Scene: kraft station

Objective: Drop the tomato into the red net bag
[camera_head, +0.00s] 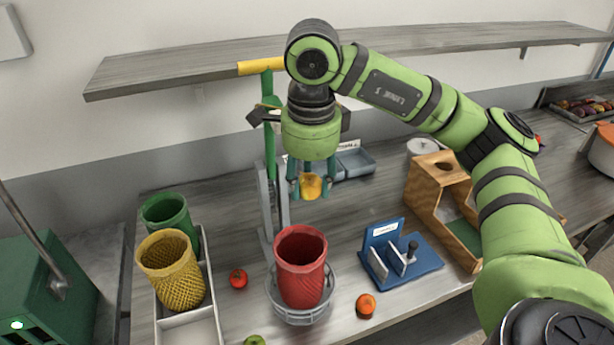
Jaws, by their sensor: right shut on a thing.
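A small red tomato (238,279) lies on the worktop, left of the red net bag (299,280). The red net bag stands upright and open at the top, inside a round grey holder (290,318). My right gripper (311,188) points down, above and behind the bag's mouth in the picture. It is shut on a yellow-orange round item (311,186), held clear of the worktop. My left gripper is not in view.
A yellow net bag (171,270) and a green net bag (168,214) stand in a pale tray (188,333) at left. An orange-red round item (365,305), a green one (254,341), a blue fixture (401,262) and a wooden box (440,200) are nearby. A shelf (180,70) runs behind.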

